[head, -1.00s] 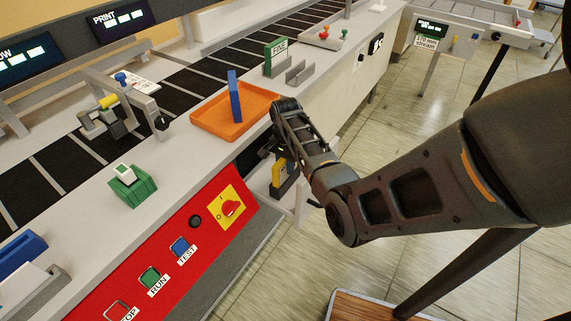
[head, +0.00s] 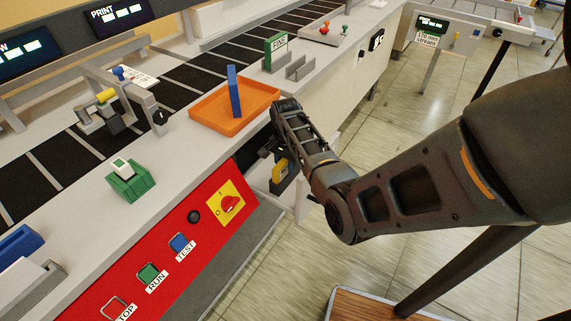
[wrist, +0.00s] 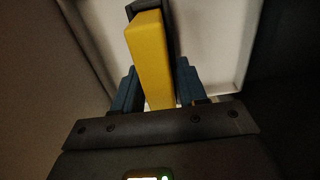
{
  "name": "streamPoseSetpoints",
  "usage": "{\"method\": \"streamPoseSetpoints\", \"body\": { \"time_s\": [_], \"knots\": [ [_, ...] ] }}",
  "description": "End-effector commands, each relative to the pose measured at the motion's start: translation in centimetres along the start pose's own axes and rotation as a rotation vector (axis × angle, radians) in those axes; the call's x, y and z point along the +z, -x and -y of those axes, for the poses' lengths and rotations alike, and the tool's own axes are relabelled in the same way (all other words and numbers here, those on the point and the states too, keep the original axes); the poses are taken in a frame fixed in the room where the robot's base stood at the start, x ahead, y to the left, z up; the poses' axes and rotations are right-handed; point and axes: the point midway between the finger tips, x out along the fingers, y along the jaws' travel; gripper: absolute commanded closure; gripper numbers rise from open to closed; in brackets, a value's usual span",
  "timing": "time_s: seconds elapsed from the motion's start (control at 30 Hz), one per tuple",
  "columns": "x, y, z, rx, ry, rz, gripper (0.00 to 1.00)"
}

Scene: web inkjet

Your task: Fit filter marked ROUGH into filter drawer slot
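The yellow filter (head: 280,172) is below the counter edge in the head view, with a dark part directly beneath it. Any ROUGH marking is unreadable. My gripper (head: 274,150) is over it, its fingers mostly hidden. In the wrist view the yellow filter (wrist: 152,60) stands between the two blue-grey fingers of my gripper (wrist: 158,85), which lie close along both sides and seem shut on it. A dark piece (wrist: 168,20) is behind and beside its far end, over a pale tray-like drawer (wrist: 215,50). I cannot tell whether the filter is seated in a slot.
An orange tray (head: 205,122) with a blue block (head: 234,92) stands on the counter. Behind it are a green FINE filter (head: 275,50) and a grey rack (head: 299,68). The red control panel (head: 150,252) is at lower left.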

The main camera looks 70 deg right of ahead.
Motion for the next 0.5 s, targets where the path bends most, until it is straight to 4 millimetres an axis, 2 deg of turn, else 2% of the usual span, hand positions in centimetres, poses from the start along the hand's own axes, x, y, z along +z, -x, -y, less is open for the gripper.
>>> {"method": "streamPoseSetpoints", "body": {
  "time_s": [0.03, 0.17, 0.5],
  "knots": [
    [0.01, -0.01, -0.02, 0.0, 0.0, 0.0, 0.53],
    [0.01, -0.01, -0.03, 0.001, 0.0, 0.0, 0.41],
    [0.01, 0.6, 0.01, 0.0, 0.0, 0.0, 0.41]
  ]
}}
